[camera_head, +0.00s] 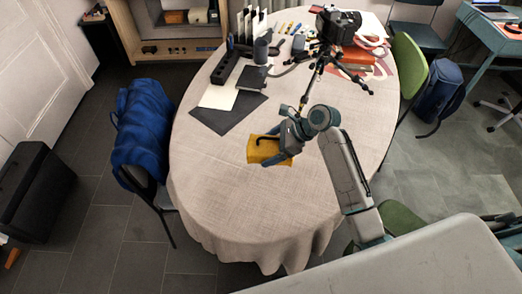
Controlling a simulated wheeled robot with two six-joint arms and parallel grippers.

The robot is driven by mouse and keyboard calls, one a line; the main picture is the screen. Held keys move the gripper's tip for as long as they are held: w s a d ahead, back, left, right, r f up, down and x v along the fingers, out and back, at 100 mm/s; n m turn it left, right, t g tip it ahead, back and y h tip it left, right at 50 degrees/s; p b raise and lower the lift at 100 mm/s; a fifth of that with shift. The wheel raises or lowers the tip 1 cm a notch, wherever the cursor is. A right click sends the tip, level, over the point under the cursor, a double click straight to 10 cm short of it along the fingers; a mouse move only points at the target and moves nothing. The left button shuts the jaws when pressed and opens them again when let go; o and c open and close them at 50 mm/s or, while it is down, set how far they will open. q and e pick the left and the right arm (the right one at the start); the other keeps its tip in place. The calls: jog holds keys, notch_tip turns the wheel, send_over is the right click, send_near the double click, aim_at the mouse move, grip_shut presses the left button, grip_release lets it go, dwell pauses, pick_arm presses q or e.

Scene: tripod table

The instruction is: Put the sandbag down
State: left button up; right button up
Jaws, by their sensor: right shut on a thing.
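A yellow sandbag (256,151) with a dark strap is at the middle of the oval table (225,195), which has a pale cloth. My right gripper (279,151) is shut on the sandbag from its right side. I cannot tell whether the sandbag touches the cloth or is held just above it. A camera on a small tripod (321,55) stands behind it on the table. My left gripper is not in view.
Dark and white sheets (227,114), a black notebook (253,78) and a dark power strip (225,66) lie behind and left of the sandbag. The front of the table is clear. A chair with a blue jacket (143,125) stands at the left.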

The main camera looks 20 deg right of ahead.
aim_at(265, 155)
jog(key=shift+n+g, duration=0.4)
jog(key=shift+n, duration=0.2)
jog(key=f, duration=0.1)
jog(key=a+f, duration=0.1)
jog(key=f, duration=0.1)
jog(key=shift+w+a+f+p, duration=0.2)
jog(key=shift+a+f+p, duration=0.1)
jog(key=shift+a+f, duration=0.1)
jog(key=shift+f, duration=0.2)
notch_tip(265, 155, down, 6)
jog(key=b, duration=0.9)
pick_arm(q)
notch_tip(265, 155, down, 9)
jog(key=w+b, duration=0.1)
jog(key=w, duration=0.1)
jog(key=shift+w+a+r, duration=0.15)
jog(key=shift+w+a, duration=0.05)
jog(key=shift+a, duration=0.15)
pick_arm(e)
jog(key=shift+f, duration=0.35)
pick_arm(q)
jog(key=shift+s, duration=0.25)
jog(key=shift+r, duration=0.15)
pick_arm(e)
jog(key=shift+f, duration=0.5)
